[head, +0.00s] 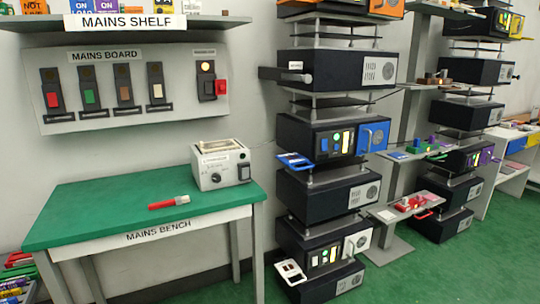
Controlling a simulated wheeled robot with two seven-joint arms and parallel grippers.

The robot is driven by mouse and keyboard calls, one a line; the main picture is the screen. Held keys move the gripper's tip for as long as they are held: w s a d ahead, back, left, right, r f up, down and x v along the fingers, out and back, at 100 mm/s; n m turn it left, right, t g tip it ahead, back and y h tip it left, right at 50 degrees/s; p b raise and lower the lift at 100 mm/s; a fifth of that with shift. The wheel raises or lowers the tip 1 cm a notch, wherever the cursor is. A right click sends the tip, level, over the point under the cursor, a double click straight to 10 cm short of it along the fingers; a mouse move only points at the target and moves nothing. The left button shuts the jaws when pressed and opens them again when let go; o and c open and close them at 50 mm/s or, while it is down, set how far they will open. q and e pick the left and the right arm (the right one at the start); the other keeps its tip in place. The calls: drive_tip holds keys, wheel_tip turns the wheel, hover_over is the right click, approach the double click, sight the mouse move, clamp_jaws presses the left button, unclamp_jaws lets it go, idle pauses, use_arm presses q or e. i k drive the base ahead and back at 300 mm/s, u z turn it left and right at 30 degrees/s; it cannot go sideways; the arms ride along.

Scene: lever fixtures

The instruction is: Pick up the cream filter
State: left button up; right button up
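I cannot pick out the cream filter with certainty. A cream-white open tray (290,272) sticks out at the lower left of the near rack, with small dark marks inside. A white handled panel (358,243) is on the right of the same lower unit. A cream lever (157,91) is on the wall board labelled MAINS BOARD. Neither of my grippers shows in the head view.
The green-topped mains bench (95,212) holds a red-and-white tool (169,202) and a grey box with a knob (220,164). A dark equipment rack (320,192) stands right of it; further racks follow. Green floor lies open in front.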

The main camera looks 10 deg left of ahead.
sight(215, 146)
drive_tip(key=u, duration=0.65)
drive_tip(key=i, duration=0.5)
drive_tip(key=u, duration=0.65)
drive_tip(key=i, duration=0.85)
drive_tip(key=z, duration=0.2)
